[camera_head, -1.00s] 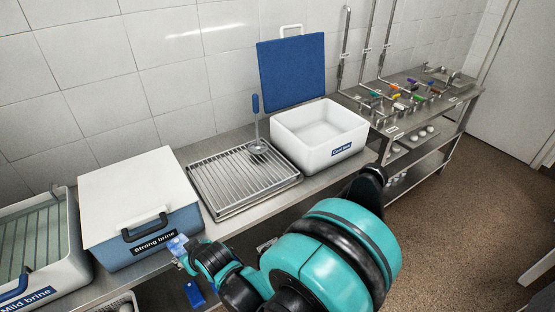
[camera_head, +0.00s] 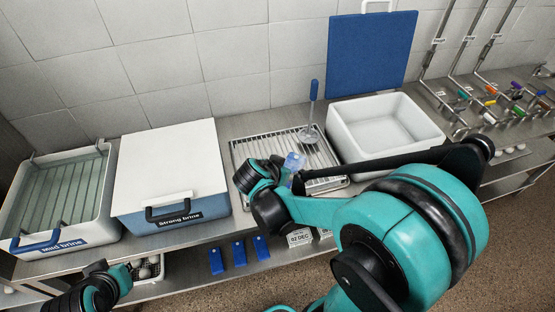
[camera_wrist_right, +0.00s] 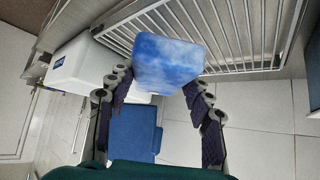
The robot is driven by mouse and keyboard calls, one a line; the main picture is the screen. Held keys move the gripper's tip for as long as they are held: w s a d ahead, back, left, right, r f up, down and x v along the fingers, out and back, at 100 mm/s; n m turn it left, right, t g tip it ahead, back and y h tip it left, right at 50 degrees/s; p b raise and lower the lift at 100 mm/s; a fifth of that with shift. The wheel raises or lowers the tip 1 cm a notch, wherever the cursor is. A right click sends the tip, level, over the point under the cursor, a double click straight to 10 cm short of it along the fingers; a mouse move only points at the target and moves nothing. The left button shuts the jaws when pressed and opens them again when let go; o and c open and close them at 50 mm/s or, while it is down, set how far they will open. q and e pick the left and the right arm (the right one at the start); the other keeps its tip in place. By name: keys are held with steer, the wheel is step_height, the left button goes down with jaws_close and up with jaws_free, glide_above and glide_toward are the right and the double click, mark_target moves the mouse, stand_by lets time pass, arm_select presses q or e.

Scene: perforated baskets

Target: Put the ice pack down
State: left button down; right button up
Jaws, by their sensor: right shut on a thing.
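The ice pack (camera_head: 294,161), a pale blue translucent block, is held by my right gripper (camera_head: 283,175) in front of the wire rack tray (camera_head: 240,150) in the head view. In the right wrist view the mottled blue ice pack (camera_wrist_right: 168,62) sits between the two dark fingers of my right gripper (camera_wrist_right: 160,90), with the rack bars (camera_wrist_right: 240,30) behind it. I cannot tell whether the pack touches the rack. My left gripper (camera_head: 130,272) is low at the left, by a small basket under the bench; its finger opening is unclear.
The Strong brine box (camera_head: 170,165) with its white lid and the open Mild brine tub (camera_head: 30,225) stand left of the rack. A ladle (camera_head: 312,105) stands on the rack. An empty white tub (camera_head: 385,125) and a blue board (camera_head: 370,55) are to the right.

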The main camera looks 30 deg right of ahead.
steer(key=w+f, duration=0.2)
steer(key=w, duration=0.1)
steer(key=w+d+f+b, duration=0.1)
steer(key=w+f, duration=0.1)
steer(key=w, duration=0.1)
steer(key=w+f+b, duration=0.1)
steer(key=w, duration=0.2)
steer(key=shift+w+d+f, duration=0.1)
steer(key=shift+d+f, duration=0.15)
steer(key=shift+f, duration=0.15)
steer(key=shift+f+b, duration=1)
steer(key=shift+f, duration=1)
steer(key=shift+f, duration=0.1)
steer(key=o, duration=1.3)
